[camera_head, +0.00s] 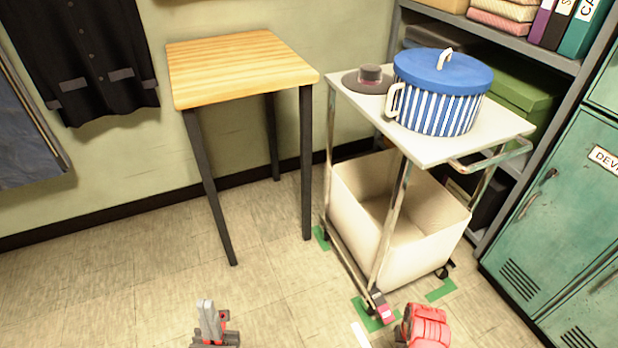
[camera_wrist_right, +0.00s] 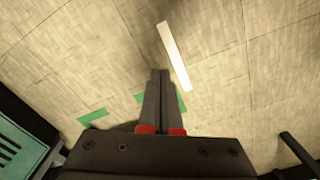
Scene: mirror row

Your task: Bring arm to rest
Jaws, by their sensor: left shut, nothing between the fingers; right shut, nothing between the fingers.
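My left gripper (camera_head: 206,304) stands at the bottom of the head view, left of centre, over the floor. Its fingers are shut together and hold nothing. Part of my right arm (camera_head: 427,327), red, shows at the bottom right, near the foot of the cart. My right gripper (camera_wrist_right: 160,72) shows in the right wrist view with its two dark fingers shut together and empty, above the floor tiles. Neither gripper appears to touch anything.
A bare wooden table (camera_head: 240,68) stands by the wall. Right of it, a white-topped cart (camera_head: 499,127) carries a blue-striped lidded pot (camera_head: 440,104) and a dark lid-like disc (camera_head: 366,80); a cream bin (camera_head: 352,203) sits below. Teal lockers (camera_head: 560,215) stand far right. Floor at left is clear.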

